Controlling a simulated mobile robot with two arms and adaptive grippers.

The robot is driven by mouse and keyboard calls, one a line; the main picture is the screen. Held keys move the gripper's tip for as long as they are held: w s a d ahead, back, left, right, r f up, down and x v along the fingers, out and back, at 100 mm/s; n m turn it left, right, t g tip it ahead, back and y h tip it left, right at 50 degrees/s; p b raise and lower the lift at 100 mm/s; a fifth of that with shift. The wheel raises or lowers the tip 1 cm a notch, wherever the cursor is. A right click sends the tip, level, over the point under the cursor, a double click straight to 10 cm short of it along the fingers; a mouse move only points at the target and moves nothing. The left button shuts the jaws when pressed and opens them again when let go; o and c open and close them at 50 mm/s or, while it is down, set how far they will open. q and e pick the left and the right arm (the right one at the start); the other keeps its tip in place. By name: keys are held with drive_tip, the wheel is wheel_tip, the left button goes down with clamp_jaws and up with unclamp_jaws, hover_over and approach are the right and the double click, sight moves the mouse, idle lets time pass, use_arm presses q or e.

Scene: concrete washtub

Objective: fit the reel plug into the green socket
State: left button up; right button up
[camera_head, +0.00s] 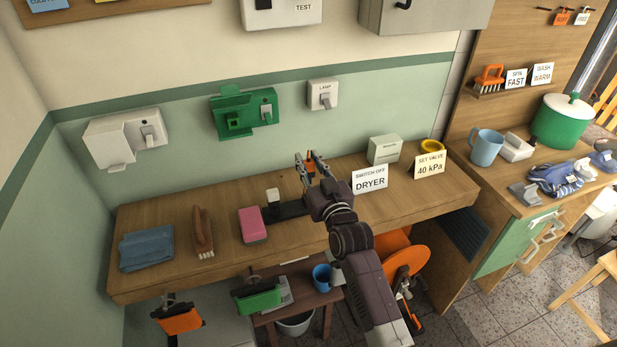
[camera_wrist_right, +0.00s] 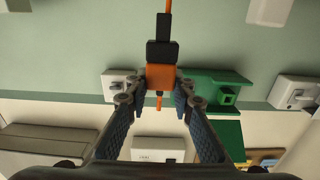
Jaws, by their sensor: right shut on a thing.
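The green socket (camera_head: 268,108) is on the wall in the head view, its lid (camera_head: 236,94) raised above a square opening (camera_head: 233,122). In the right wrist view the green socket (camera_wrist_right: 200,82) shows behind and to the right of the plug. My right gripper (camera_head: 309,160) is shut on the orange and black reel plug (camera_wrist_right: 160,77), in the air above the bench, apart from the socket and to its right in the head view. The plug (camera_head: 311,163) is small and partly hidden there. An orange reel (camera_head: 402,261) is below the bench, partly behind my arm. My left gripper is not in view.
A white socket (camera_head: 116,140) is left of the green one, a LAMP switch (camera_head: 322,95) right. The wooden bench (camera_head: 290,233) bears a blue cloth (camera_head: 147,248), a brush (camera_head: 203,232), a pink sponge (camera_head: 252,224) and a DRYER card (camera_head: 369,181). The wall below the sockets is clear.

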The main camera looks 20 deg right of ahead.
sight(309, 161)
wheel_tip(309, 161, up, 13)
drive_tip(key=shift+f, duration=0.2)
